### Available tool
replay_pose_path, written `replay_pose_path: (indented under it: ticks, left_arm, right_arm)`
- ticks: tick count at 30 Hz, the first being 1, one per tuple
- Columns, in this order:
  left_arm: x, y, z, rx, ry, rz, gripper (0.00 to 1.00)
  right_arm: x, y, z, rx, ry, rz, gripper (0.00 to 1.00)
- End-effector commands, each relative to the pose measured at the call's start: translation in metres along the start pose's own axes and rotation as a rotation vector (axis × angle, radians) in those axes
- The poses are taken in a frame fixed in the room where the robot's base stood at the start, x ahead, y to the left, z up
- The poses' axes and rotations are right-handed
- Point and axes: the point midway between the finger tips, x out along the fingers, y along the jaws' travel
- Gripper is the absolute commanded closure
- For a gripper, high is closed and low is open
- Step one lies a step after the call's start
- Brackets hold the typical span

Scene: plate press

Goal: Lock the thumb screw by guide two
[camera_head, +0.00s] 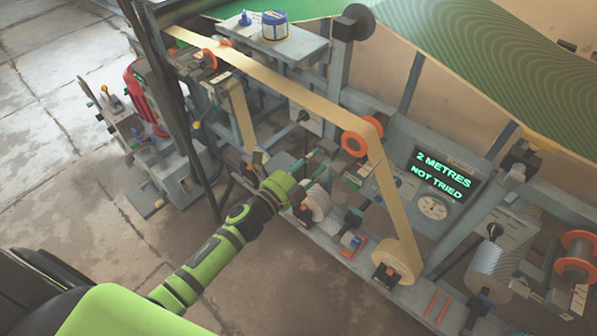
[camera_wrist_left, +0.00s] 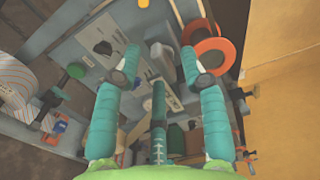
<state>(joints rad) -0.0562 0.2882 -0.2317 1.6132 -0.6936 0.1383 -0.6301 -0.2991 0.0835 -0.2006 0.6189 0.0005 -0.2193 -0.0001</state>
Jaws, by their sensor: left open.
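My left gripper (camera_head: 312,166) reaches over the machine's frame from the left in the head view. In the left wrist view its teal fingers (camera_wrist_left: 160,62) are spread apart with nothing between their tips. An orange-flanged roller (camera_head: 362,137) carries the tan web to the right of the gripper, and orange rings also show in the left wrist view (camera_wrist_left: 210,52). Small fittings (camera_head: 357,176) sit below that roller. I cannot tell which roller is guide two, nor make out its thumb screw. My right gripper is not seen.
The tan web (camera_head: 400,215) runs down to a roll (camera_head: 392,262). A striped roll (camera_head: 316,203) stands close by the gripper. A display (camera_head: 440,175) reads "2 METRES NOT TRIED". Another orange-flanged guide (camera_head: 210,57) is at upper left. Open floor (camera_head: 100,220) lies left.

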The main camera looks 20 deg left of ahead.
Motion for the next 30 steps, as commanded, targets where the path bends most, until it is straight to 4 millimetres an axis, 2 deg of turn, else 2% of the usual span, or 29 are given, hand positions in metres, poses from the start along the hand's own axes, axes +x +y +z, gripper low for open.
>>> replay_pose_path:
  ticks: [9,15,21,30]
  left_arm:
    - [-0.063,0.001,0.000,-0.001,0.000,0.004,0.57]
    - [-0.097,0.001,0.000,0.000,-0.001,0.002,0.57]
    - [-0.113,0.000,0.000,0.002,0.000,0.000,0.57]
    - [-0.114,0.000,0.000,0.002,0.001,0.000,0.57]
  right_arm:
    - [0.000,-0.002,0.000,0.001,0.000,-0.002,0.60]
    - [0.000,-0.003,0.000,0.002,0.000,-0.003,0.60]
    - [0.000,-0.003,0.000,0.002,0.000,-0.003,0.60]
    - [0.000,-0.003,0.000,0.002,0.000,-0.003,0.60]
